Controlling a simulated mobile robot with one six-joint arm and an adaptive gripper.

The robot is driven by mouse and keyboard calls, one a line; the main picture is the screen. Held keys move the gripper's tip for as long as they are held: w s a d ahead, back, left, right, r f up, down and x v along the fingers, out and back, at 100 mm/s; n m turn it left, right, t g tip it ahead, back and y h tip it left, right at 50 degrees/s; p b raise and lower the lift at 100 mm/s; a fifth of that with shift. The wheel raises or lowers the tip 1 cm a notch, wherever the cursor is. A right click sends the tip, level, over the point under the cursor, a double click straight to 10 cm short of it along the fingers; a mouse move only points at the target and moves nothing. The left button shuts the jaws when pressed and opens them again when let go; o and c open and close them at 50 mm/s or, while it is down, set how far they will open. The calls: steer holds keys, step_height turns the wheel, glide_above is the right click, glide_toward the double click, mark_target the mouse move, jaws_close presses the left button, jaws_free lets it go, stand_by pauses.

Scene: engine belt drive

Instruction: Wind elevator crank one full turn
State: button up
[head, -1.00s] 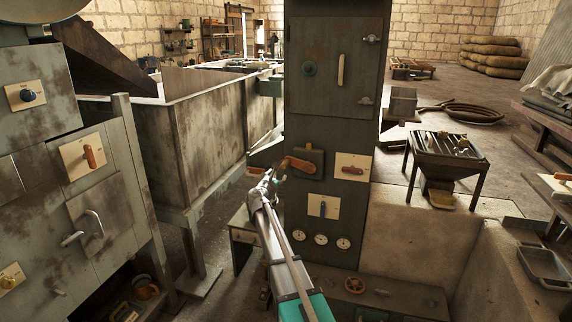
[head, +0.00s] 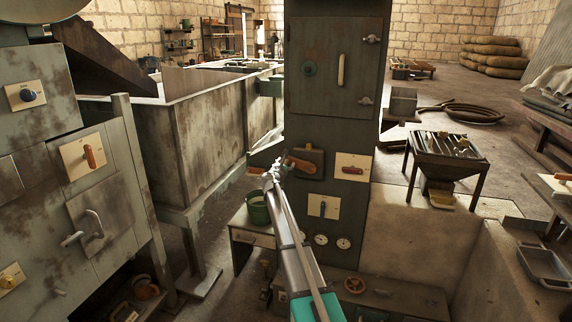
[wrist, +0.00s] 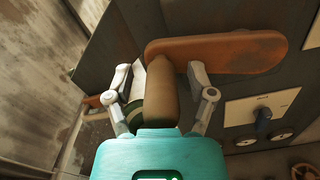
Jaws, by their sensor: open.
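The elevator crank (head: 304,166) is a brown arm on a dark plate on the tall grey elevator column (head: 335,75). In the wrist view the crank arm (wrist: 235,48) points left from its hub end, and its rounded brown handle (wrist: 162,90) sticks out towards the camera. My gripper (wrist: 163,80) is open, with one finger on each side of the handle. A gap shows on the left side; the right finger is close to the handle, and I cannot tell whether it touches. In the head view my gripper (head: 270,174) is at the crank's left end, partly covering it.
A lever plate (head: 352,167) and a blue-knob switch (head: 323,206) sit right of and below the crank. A green bucket (head: 259,208) stands on a small desk at lower left. A large bin (head: 205,130) is at left.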

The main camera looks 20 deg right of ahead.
steer(key=shift+w+d, duration=0.1)
jaws_close()
stand_by(0.4)
steer(key=shift+w+a, duration=0.1)
steer(key=shift+a, duration=0.15)
steer(key=shift+d+r, duration=0.1)
steer(key=shift+d, duration=0.05)
